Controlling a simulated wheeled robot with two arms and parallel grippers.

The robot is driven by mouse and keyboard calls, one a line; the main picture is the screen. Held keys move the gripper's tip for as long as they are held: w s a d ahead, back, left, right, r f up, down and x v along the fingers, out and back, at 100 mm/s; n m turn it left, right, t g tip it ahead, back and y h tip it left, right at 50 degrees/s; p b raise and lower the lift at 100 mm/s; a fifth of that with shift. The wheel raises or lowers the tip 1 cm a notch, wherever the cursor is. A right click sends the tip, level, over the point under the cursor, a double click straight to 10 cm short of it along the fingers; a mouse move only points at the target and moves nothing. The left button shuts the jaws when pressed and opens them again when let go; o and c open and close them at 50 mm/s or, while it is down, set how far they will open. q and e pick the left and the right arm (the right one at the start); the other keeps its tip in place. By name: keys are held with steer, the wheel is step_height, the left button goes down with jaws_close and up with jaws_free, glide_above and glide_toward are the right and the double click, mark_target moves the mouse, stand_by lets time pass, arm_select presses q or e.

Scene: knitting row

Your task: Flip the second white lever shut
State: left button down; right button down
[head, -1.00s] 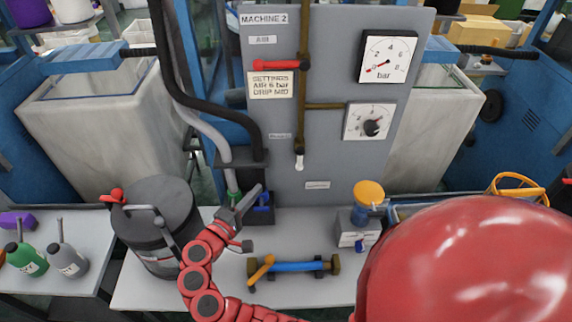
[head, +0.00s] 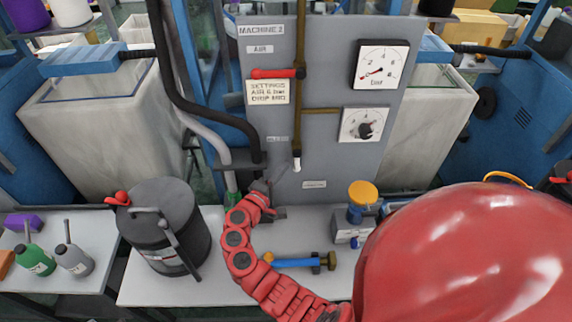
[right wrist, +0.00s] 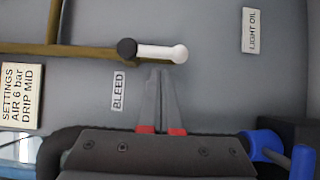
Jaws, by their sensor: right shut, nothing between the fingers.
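One white lever (head: 297,164) shows on the grey panel of Machine 2. It hangs at the lower end of a brown vertical pipe, in line with it. In the right wrist view the white lever (right wrist: 160,52) has a black pivot end, beside a "BLEED" label (right wrist: 118,90). My right gripper (head: 283,172) is shut and empty, close beside the lever. In the right wrist view its fingertips (right wrist: 160,74) lie just at the lever's edge; I cannot tell whether they touch. My left gripper is not in view.
A red lever (head: 273,73) sits higher on the panel, above the settings sign (head: 267,92). A black drum (head: 160,215) stands left of my arm. A blue-handled valve (head: 298,262) and a yellow-topped device (head: 361,195) are on the bench. My red body part hides the lower right.

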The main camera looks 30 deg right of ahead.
steer(key=shift+s+d, duration=0.25)
steer(key=shift+d, duration=0.3)
steer(key=shift+f+n, duration=0.15)
steer(key=shift+n, duration=0.15)
